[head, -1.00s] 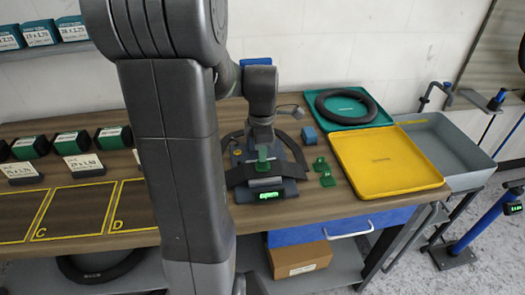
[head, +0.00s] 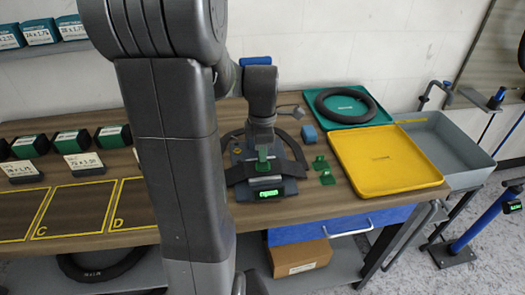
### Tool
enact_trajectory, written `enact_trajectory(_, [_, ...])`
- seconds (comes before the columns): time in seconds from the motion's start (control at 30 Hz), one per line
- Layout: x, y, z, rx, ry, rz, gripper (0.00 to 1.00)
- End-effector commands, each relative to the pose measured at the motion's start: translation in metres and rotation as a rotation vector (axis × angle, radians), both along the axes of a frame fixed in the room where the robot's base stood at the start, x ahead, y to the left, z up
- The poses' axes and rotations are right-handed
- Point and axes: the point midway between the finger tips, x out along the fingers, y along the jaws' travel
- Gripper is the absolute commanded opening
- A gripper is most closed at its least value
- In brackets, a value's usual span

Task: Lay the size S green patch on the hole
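A dark inner tube (head: 236,140) lies on the wooden bench, its front part across a dark blue block with a lit green display (head: 268,194). My gripper (head: 263,150) points down over this part, with a green tabbed patch (head: 263,166) at its fingertips. The fingers look closed on the tab. The patch is at or just above the tube; I cannot tell if it touches. Two other green patches, (head: 320,163) and (head: 327,178), lie on the bench to the right. The hole and the size marks cannot be made out.
A yellow tray (head: 385,160) and a teal tray (head: 318,97) with a black tube (head: 346,105) stand to the right. A grey bin (head: 445,150) is farther right. Boxed tubes (head: 72,141) line the left.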

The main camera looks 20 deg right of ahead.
Motion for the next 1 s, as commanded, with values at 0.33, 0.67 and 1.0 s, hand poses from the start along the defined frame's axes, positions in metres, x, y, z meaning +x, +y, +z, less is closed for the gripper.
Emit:
enact_trajectory(0.33, [0.0, 0.0, -0.0027, 0.0, 0.0, 0.0, 0.0])
enact_trajectory(0.67, [0.0, 0.0, -0.0039, 0.0, 0.0, 0.0, 0.27])
enact_trajectory(1.0, [0.0004, 0.0005, -0.0022, 0.0, 0.0, 0.0, 0.29])
